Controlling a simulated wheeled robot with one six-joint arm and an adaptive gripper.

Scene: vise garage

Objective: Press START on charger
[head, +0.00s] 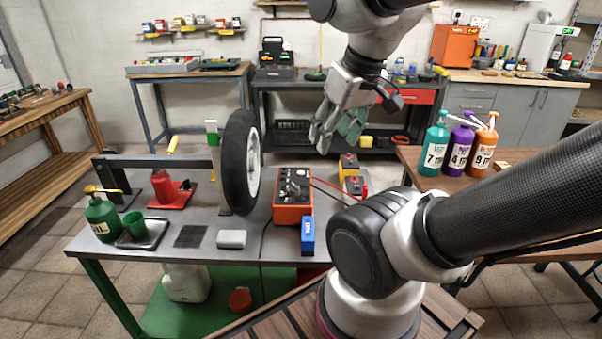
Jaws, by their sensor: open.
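An orange charger (293,194) with a dark front panel stands on the grey worktable, right of the tyre. Its small controls show, but I cannot read which one is START. A red cable runs from it toward a battery with a yellow top (350,177) at its right. My gripper (336,138) hangs in the air above and to the right of the charger, beyond the battery. It is open and empty, its fingers pointing down, touching nothing visible. My arm hides part of the table's right side.
A black tyre (240,163) stands upright just left of the charger. A blue box (308,236) is on the front edge. Pump bottles (435,150) stand on the right table.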

